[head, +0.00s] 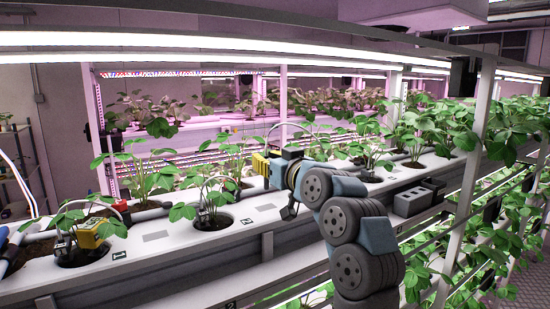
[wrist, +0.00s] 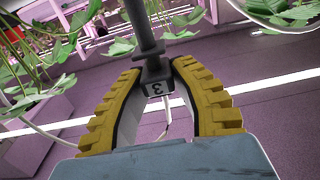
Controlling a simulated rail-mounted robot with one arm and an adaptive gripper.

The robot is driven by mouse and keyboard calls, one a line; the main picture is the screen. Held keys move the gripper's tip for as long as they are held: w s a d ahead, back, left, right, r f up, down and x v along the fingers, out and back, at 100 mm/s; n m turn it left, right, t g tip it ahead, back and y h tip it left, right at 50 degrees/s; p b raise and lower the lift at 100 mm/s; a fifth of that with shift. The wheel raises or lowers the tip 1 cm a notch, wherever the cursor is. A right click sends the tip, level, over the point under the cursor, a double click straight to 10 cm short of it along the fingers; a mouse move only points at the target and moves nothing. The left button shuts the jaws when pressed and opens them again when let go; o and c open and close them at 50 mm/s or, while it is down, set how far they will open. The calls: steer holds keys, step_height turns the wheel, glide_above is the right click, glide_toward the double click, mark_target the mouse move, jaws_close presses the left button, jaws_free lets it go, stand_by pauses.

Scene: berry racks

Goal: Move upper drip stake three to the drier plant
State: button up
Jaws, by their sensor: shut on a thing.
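My gripper (head: 265,165) is over the upper white trough (head: 180,252) in the head view, with a yellow finger showing. In the wrist view my gripper (wrist: 158,75) has its two ridged yellow fingers closed around a dark grey drip stake (wrist: 152,50) marked 3. A pale thin tube hangs below the stake. Strawberry plants stand in round holes of the trough: a left plant (head: 72,218), a middle plant (head: 208,192) and others further right. I cannot tell which is drier. Soil in the holes is partly hidden by leaves.
A yellow block (head: 92,233) and a dark stake (head: 63,246) stand at the left hole, another dark stake (head: 205,216) at the middle hole. A grey box (head: 410,201) sits at the trough's front right. A rack post (head: 468,190) rises at right.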

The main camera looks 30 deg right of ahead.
steer(key=a, duration=1)
steer(key=shift+s+a+f+b, duration=0.1)
steer(key=shift+f+b, duration=0.45)
steer(key=shift+f, duration=0.6)
steer(key=shift+s+a+f+b, duration=0.1)
steer(key=shift+f+b, duration=0.45)
steer(key=shift+f, duration=0.55)
steer(key=shift+f+b, duration=1.8)
steer(key=shift+f, duration=0.4)
stand_by(1.2)
steer(key=o, duration=1.3)
steer(key=shift+r, duration=0.1)
